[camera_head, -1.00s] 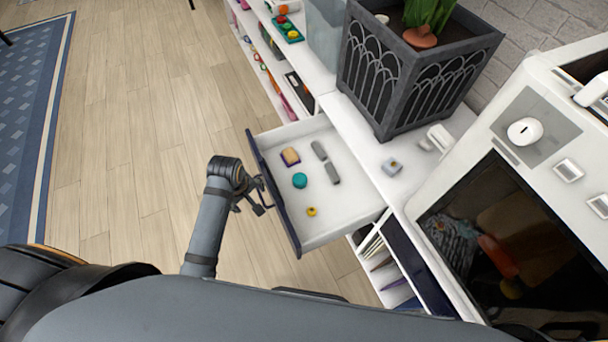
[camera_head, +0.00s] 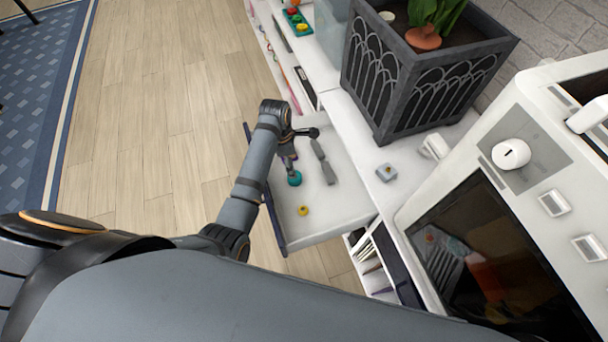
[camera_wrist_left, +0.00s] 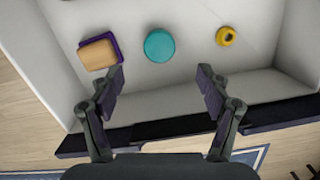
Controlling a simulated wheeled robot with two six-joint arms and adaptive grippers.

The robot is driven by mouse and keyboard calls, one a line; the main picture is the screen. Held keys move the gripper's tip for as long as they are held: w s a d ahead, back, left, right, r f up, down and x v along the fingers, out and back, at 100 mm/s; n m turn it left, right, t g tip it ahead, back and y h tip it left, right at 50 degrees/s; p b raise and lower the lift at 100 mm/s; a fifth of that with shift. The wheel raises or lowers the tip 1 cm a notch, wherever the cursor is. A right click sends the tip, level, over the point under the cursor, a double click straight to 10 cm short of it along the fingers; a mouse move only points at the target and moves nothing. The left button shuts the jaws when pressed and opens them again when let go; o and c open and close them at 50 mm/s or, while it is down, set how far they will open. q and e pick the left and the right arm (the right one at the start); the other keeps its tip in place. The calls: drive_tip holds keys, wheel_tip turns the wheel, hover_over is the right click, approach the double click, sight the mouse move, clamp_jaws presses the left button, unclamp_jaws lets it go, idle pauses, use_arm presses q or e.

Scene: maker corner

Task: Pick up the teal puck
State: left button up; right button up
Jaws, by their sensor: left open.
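The teal puck (camera_head: 294,179) lies flat on the floor of the open white drawer (camera_head: 338,207). In the left wrist view the puck (camera_wrist_left: 159,45) shows whole, between and beyond the two fingertips. My left gripper (camera_wrist_left: 160,78) is open and empty, with a finger to each side of the puck's line. In the head view my left gripper (camera_head: 292,152) hangs over the drawer, close to the puck, and partly covers that area. I see no contact with the puck. My right gripper is in neither view.
In the wrist view a tan block on a purple base (camera_wrist_left: 98,52) lies left of the puck and a yellow ring (camera_wrist_left: 226,36) lies right. Grey pieces (camera_head: 324,165) lie beside the puck. The drawer's dark front (camera_head: 279,232) and a planter (camera_head: 410,85) stand nearby.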

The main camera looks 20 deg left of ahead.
use_arm(q)
drive_tip(key=f, duration=0.4)
drive_tip(key=shift+s+a+f, duration=0.25)
drive_tip(key=shift+s+f, duration=0.05)
drive_tip(key=shift+w+d+f, duration=0.15)
drive_tip(key=shift+f, duration=0.1)
drive_tip(key=shift+d+f, duration=0.15)
drive_tip(key=shift+f, duration=0.3)
drive_tip(key=f, duration=0.2)
drive_tip(key=f+b, duration=0.1)
drive_tip(key=f, duration=0.1)
drive_tip(key=shift+w+d+f, duration=0.1)
drive_tip(key=shift+w+d, duration=0.15)
drive_tip(key=shift+w, duration=0.05)
drive_tip(key=c, duration=1.4)
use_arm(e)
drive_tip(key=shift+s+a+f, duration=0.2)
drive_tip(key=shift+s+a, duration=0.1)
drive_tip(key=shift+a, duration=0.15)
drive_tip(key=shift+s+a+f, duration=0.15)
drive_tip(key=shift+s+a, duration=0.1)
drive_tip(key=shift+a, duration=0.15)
